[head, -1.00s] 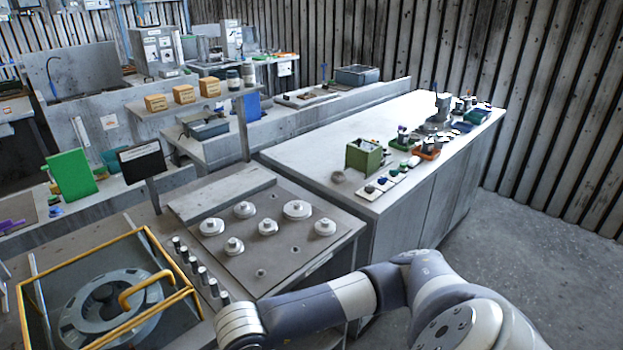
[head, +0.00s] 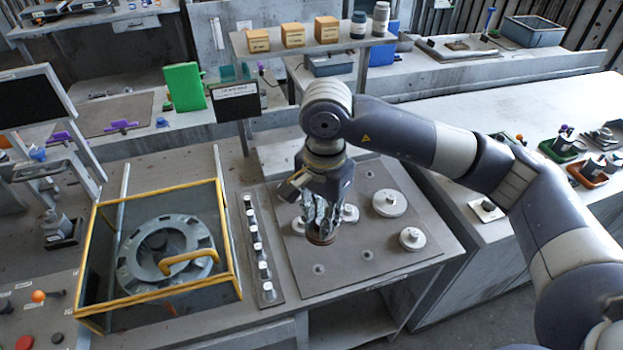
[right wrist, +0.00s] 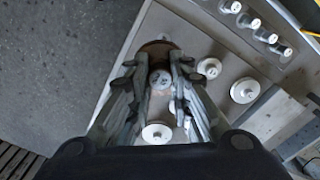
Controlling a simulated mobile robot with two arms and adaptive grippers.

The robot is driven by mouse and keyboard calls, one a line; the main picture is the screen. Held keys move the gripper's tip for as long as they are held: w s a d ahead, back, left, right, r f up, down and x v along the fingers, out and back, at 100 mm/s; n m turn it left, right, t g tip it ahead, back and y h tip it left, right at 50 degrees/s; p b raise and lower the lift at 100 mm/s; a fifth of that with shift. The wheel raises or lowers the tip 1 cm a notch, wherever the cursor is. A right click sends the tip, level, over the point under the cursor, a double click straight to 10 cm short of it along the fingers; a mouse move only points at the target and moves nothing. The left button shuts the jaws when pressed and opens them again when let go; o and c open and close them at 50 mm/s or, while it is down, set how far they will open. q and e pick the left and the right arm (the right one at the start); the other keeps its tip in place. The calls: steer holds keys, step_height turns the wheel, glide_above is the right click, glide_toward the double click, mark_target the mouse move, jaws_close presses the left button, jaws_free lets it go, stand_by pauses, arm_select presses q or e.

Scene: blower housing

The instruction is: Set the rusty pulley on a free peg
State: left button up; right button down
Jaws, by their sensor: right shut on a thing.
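My right gripper (head: 320,215) points down over the grey peg board and is shut on the rusty pulley (head: 321,238), a brown disc at its fingertips. In the right wrist view the brown rim (right wrist: 153,47) shows at the fingertips (right wrist: 158,66); the fingers hide part of it. I cannot tell whether it touches the board (head: 290,250). Small bare pegs (head: 318,269) and (head: 366,255) show at the board's front. Pale pulleys sit on other pegs, one large (head: 390,203) and one at the right (head: 412,238). My left gripper is not in view.
A strip of metal posts (head: 257,245) stands left of the board. Further left is a yellow-framed guard (head: 232,240) around the blower housing (head: 150,250). A sign (head: 237,103) stands behind.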

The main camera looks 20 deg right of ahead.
steer(key=shift+w+r+m, duration=0.4)
steer(key=shift+w+r, duration=0.2)
steer(key=shift+r, duration=0.25)
steer(key=shift+s+d+f+b, duration=0.15)
steer(key=shift+f+b, duration=0.25)
steer(key=shift+f, duration=0.6)
step_height(320, 180, down, 13)
steer(key=b, duration=0.5)
steer(key=shift+f, duration=0.1)
steer(key=shift+f+b, duration=0.5)
steer(key=shift+b, duration=0.25)
arm_select(q)
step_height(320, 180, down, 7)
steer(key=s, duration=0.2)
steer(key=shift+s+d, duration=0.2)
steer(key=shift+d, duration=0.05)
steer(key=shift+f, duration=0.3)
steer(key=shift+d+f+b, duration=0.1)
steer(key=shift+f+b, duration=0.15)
steer(key=shift+b, duration=0.25)
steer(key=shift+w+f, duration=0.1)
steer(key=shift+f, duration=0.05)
arm_select(e)
steer(key=shift+f, duration=0.1)
